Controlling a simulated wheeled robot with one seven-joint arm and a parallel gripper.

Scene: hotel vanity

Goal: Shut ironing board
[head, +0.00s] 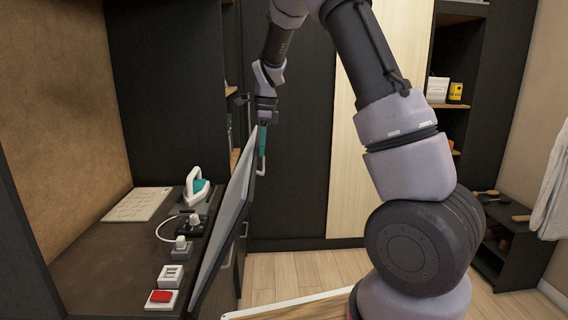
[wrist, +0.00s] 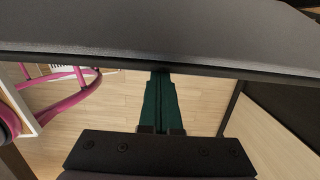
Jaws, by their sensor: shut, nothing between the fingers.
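The ironing board (head: 226,222) shows in the head view as a long grey panel, steeply tilted, along the right side of the dark counter. Its grey surface (wrist: 160,30) and dark edge cross the top of the wrist view. My gripper (head: 263,138) hangs near the far upper end of the board, with its teal fingers pointing down. In the wrist view the fingers (wrist: 160,95) are together and empty, their tips close to the board's edge. I cannot tell whether they touch it.
The counter (head: 90,260) holds an iron (head: 197,190), a white sheet (head: 137,204) and several small switch blocks, one with a red button (head: 161,297). Tall dark and pale panels stand behind my gripper. Dark shelves (head: 500,255) are at the right. Wooden floor is open between.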

